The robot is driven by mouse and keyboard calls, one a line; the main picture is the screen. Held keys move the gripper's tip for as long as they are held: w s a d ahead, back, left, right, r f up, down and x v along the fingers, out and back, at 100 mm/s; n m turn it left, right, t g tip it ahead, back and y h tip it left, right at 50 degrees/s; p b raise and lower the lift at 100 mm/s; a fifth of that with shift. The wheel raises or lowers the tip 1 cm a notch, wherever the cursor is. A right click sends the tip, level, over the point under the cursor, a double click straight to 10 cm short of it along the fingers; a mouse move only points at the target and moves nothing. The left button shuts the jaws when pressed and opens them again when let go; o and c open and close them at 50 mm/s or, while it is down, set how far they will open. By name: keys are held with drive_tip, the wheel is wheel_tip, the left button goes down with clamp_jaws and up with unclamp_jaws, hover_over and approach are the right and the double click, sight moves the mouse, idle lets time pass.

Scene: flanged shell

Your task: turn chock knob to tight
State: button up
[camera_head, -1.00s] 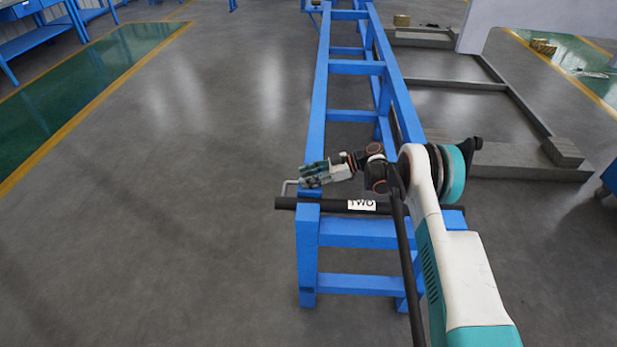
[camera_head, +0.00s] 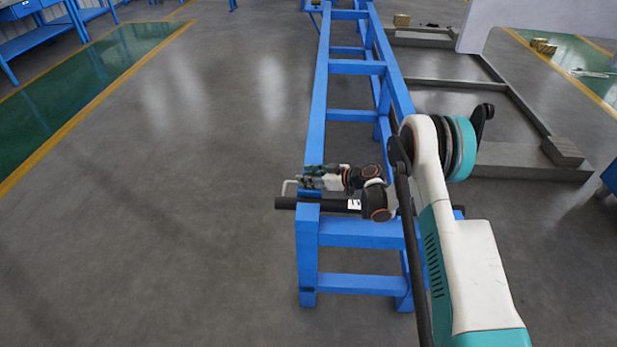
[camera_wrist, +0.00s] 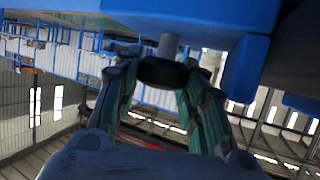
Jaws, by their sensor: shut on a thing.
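The chock knob (camera_wrist: 162,73) is a dark round knob on a short grey shaft (camera_wrist: 168,45), seen in the wrist view below a blue frame part. My gripper (camera_wrist: 160,82) has its two green fingers closed on either side of it. The knob cannot be made out in that view, where the gripper covers the area.
Open floor (camera_head: 180,220) lies left of the frame. A concrete border (camera_head: 520,160) lies to the right.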

drive_tip(key=shift+m+t, duration=0.3)
drive_tip(key=o, duration=0.8)
